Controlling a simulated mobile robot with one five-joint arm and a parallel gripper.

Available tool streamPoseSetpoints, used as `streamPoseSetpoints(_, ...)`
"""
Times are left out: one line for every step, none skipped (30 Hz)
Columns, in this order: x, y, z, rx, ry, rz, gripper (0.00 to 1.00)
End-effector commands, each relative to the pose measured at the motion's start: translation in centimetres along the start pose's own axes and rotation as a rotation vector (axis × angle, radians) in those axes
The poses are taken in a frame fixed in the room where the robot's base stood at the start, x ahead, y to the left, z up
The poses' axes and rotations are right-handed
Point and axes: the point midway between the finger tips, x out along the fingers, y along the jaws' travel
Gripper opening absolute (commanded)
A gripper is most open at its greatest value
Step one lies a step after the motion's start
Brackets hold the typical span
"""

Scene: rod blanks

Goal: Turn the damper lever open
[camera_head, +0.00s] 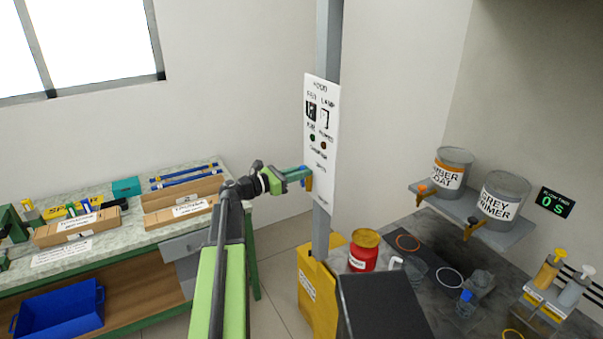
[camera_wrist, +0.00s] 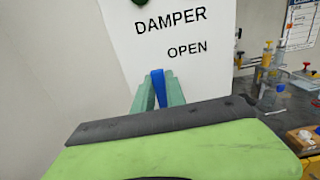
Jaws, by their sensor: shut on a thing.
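The damper lever is blue and shows in the wrist view (camera_wrist: 158,87), pointing up between my fingers below the words DAMPER and OPEN. In the head view a bit of blue (camera_head: 303,170) shows at my fingertips. My gripper (camera_head: 300,174) reaches from the left to the white control panel (camera_head: 321,186) on the grey post. In the wrist view my gripper (camera_wrist: 158,92) has its two green fingers shut on the lever, one on each side. The lever's base is hidden behind my fingers and wrist.
A workbench (camera_head: 135,232) with boxes and tools stands at left, with a blue bin (camera_head: 58,312) below. At right, a shelf (camera_head: 470,218) holds two cans. A red can (camera_head: 364,255) and a yellow container (camera_head: 318,290) stand below the panel. Clear floor shows between bench and post.

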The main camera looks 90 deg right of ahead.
Motion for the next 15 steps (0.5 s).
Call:
streamPoseSetpoints(0.2, 0.05, 0.13, -0.003, -0.004, 0.001, 0.0)
streamPoseSetpoints(0.21, 0.04, 0.13, -0.003, -0.004, 0.001, 0.18)
streamPoseSetpoints(0.2, 0.03, 0.13, -0.002, -0.004, 0.001, 0.24)
streamPoseSetpoints(0.2, 0.02, 0.12, -0.002, -0.004, 0.0, 0.28)
streamPoseSetpoints(0.19, 0.01, 0.12, -0.002, -0.003, 0.0, 0.32)
streamPoseSetpoints(0.18, -0.01, 0.11, -0.002, -0.003, 0.0, 0.37)
streamPoseSetpoints(0.18, -0.01, 0.1, -0.002, -0.003, 0.0, 0.38)
streamPoseSetpoints(0.17, -0.02, 0.1, -0.002, -0.003, -0.001, 0.38)
streamPoseSetpoints(0.17, -0.03, 0.09, -0.001, -0.003, -0.001, 0.38)
streamPoseSetpoints(0.16, -0.04, 0.09, -0.001, -0.003, -0.001, 0.38)
streamPoseSetpoints(0.19, -0.07, 0.08, -0.001, -0.002, -0.002, 0.38)
streamPoseSetpoints(0.22, -0.09, 0.08, -0.001, -0.002, -0.002, 0.38)
streamPoseSetpoints(0.22, -0.09, 0.07, -0.001, -0.002, -0.002, 0.38)
streamPoseSetpoints(0.21, -0.09, 0.07, -0.001, -0.002, -0.002, 0.38)
streamPoseSetpoints(0.13, -0.1, 0.07, -0.001, -0.002, -0.002, 0.38)
